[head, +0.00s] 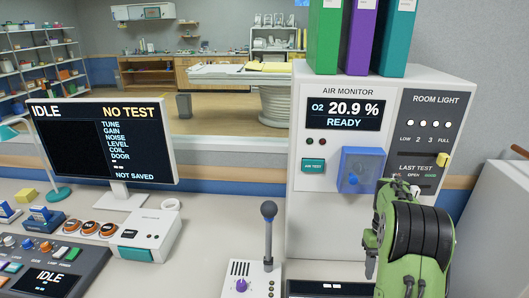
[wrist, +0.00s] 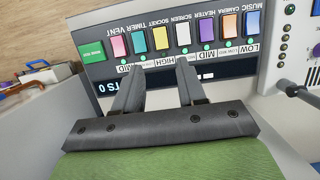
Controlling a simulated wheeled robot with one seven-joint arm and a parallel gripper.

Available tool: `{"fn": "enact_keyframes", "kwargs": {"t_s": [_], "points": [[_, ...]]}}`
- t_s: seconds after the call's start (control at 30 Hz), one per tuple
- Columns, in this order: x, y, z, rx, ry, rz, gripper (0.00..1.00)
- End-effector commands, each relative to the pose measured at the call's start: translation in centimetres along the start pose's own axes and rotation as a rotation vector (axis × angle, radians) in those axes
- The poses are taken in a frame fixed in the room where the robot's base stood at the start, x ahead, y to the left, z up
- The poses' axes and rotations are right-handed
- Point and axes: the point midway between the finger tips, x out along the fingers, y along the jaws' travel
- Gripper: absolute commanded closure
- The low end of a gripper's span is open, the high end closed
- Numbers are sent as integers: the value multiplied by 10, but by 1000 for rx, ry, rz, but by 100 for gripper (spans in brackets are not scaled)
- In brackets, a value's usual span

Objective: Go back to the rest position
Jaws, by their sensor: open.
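My gripper shows in the wrist view (wrist: 160,75) with two dark fingers apart and nothing between them. The fingers point over a panel of coloured switches (wrist: 183,35), seen upside down; I cannot tell whether they touch it. In the head view my green and dark arm is at the lower right, in front of the air monitor cabinet (head: 310,215). The fingertips are not clear there.
A monitor (head: 95,140) reading IDLE and NO TEST stands on the left of the bench. Bare bench top (head: 215,215) lies left of the microphone.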

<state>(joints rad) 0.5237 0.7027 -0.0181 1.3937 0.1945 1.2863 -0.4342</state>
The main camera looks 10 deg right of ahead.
Motion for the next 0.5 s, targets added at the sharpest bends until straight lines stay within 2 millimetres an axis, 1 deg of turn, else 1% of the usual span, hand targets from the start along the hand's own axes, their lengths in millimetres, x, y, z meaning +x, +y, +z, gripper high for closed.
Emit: {"fn": "enact_keyframes", "kwargs": {"t_s": [0.07,0.17,0.2,0.27,0.3,0.37,0.4,0.47,0.5], "points": [[-18,-13,8,-16,36,13,60],[-54,-43,33,-47,123,41,60],[-68,-58,47,-64,165,51,60],[-86,-78,71,-86,229,62,60],[-96,-92,88,-103,274,67,60],[-106,-111,116,-128,343,69,60],[-111,-122,135,-146,389,68,60],[-113,-137,164,-171,458,61,60],[-112,-146,184,-190,503,53,60]]}}
